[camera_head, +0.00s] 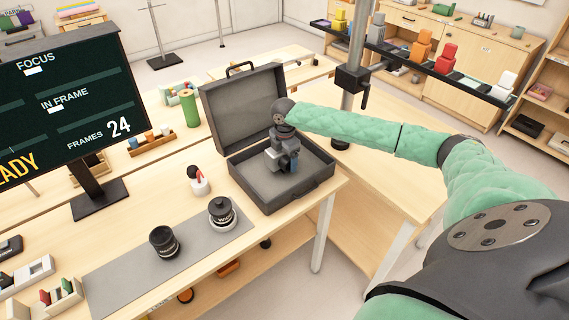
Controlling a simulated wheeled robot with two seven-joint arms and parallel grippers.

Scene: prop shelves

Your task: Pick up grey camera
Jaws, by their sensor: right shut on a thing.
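The grey camera (273,160) is in or just above the open dark grey case (293,197) on the wooden table; I cannot tell whether it touches the case floor. My right gripper (284,150) reaches down over it from a green-sleeved arm and is shut on it. The gripper's fingers and wrist hide part of the camera. The case lid stands open behind it. My left gripper is not in view.
Two black lenses, one plain (164,243) and one with a white band (221,213), stand on a grey mat (118,273). A monitor (62,95) stands at the left.

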